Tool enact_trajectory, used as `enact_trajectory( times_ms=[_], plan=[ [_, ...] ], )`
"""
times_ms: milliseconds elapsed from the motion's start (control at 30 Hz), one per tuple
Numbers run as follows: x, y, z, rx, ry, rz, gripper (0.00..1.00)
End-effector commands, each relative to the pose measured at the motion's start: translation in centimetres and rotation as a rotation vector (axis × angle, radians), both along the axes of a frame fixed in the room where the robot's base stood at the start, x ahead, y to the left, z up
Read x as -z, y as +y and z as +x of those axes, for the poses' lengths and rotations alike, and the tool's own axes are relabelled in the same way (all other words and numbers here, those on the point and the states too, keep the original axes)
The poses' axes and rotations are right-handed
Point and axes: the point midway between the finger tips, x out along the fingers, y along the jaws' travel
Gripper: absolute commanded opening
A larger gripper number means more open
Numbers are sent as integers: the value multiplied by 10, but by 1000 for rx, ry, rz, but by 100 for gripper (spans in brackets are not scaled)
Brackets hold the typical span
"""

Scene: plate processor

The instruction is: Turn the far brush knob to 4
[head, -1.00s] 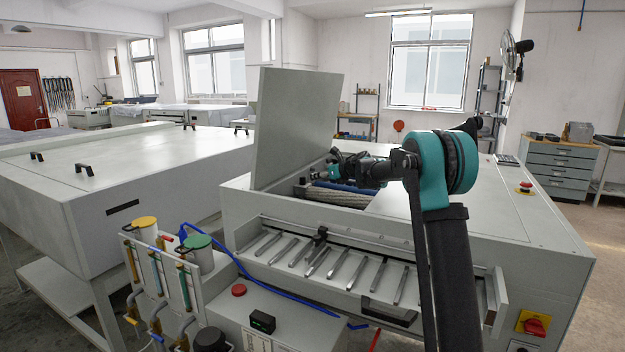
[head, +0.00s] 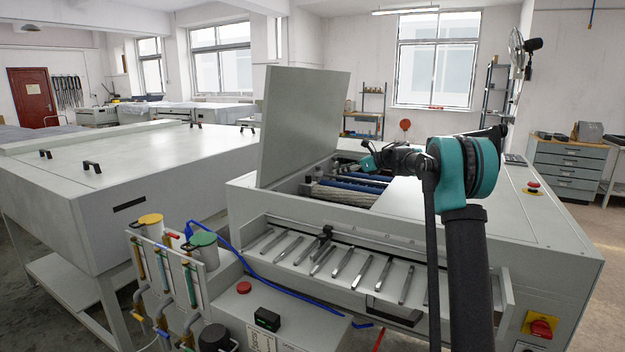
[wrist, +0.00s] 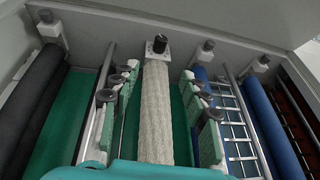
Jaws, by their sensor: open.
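A black knob (wrist: 160,44) sits on a white block at the far end of a beige woven roller (wrist: 157,105) in the wrist view. Grey knobs on similar blocks stand left (wrist: 46,17) and right (wrist: 207,46) of it. I cannot read any number marks or tell the setting. My gripper (wrist: 160,72) is open and empty; its two fingers are spread on either side of the woven roller, with the black knob ahead and apart from them. In the head view my gripper (head: 369,161) is over the open processor bay; the knobs cannot be made out there.
The raised lid (head: 302,125) stands at the left of the bay. Blue rollers (wrist: 267,118), a ladder-like metal rack (wrist: 238,130) and dark rollers (wrist: 50,90) lie around. A grey wall (wrist: 200,22) closes the far end. A flat cover (head: 480,215) lies right.

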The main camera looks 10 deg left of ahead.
Motion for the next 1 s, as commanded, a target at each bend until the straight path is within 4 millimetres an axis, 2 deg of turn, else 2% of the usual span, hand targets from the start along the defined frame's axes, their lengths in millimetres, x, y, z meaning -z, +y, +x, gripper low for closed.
enact_trajectory(
  times_ms=[167, 800, 1000],
  plan=[
    [7, 16, 7, -10, -3, 0, 45],
    [54, 117, 58, -6, -2, 0, 45],
    [62, 136, 68, -6, -1, 0, 45]
  ],
)
